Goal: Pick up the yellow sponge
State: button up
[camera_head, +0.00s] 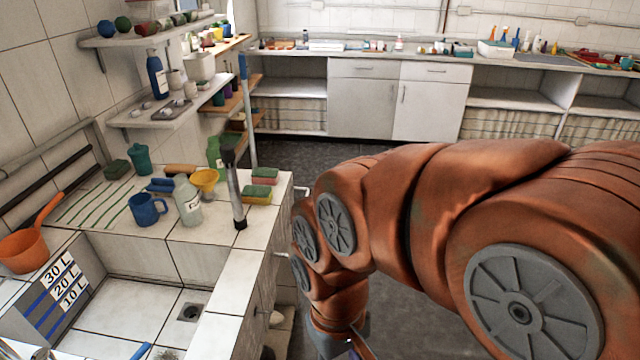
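The yellow sponge (257,199), with a green top layer, lies flat on the white tiled counter beside the sink, near the counter's right edge. A similar sponge with a green top and a reddish lower layer (265,176) lies just behind it. My orange arm fills the right side and bends down toward the floor, to the right of the counter. A grey part at its lower end, seemingly my gripper (345,344), shows only in part at the bottom edge. Its fingers cannot be made out. It is apart from the yellow sponge, lower in the picture and to the right.
A dark-headed upright tool (236,190) stands just left of the yellow sponge. A yellow funnel (204,181), a pale bottle (187,201) and a blue mug (147,209) stand further left. The tiled basin (140,300) is in front. Shelves (170,112) hang above the counter's back.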

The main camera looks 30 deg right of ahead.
aim_at(251, 194)
jog(key=z, duration=0.45)
jog(key=i, duration=0.2)
jog(key=u, duration=3.4)
jog(key=k, duration=0.5)
jog(key=z, duration=1.75)
